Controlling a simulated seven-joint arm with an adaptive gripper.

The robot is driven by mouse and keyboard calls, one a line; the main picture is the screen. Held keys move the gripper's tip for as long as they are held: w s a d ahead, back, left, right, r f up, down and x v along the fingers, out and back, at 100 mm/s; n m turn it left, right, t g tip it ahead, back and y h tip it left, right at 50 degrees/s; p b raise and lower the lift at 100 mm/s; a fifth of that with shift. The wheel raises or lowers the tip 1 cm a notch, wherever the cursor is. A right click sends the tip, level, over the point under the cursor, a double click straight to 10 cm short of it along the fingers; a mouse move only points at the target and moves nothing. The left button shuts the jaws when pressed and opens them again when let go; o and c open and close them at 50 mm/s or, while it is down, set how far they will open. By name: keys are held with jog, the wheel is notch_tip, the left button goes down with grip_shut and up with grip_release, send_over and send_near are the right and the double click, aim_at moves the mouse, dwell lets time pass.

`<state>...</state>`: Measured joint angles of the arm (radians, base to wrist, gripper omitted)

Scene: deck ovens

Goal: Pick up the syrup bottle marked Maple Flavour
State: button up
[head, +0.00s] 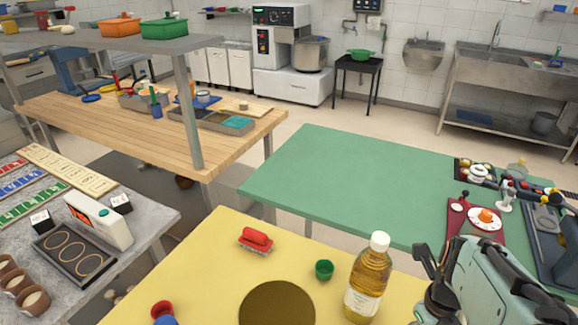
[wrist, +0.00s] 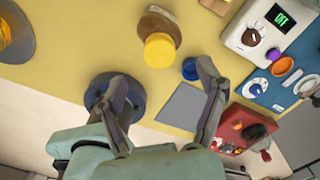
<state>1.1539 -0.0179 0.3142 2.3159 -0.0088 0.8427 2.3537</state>
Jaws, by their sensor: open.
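A clear bottle of golden liquid with a white cap (head: 368,280) stands upright on the yellow tabletop in the head view. Its pale label is too small to read. In the wrist view, a brown bottle with a yellow cap (wrist: 160,50) is seen from above; no label is readable, and I cannot tell whether it is the same bottle. My gripper (wrist: 160,76) is open and empty, its two fingers apart, with the yellow cap beyond the gap between them. In the head view my gripper is at the lower right, to the right of the white-capped bottle.
A red-handled brush (head: 256,239), a small green cup (head: 324,270) and a round brown disc (head: 277,303) share the yellow table. A dark blue round object (wrist: 114,96) lies by my left finger. A scale (wrist: 268,27) and red tray (wrist: 240,128) sit rightward.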

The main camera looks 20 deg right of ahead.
notch_tip(320, 180, down, 6)
jog(key=shift+f, duration=0.15)
grip_shut()
dwell(0.3)
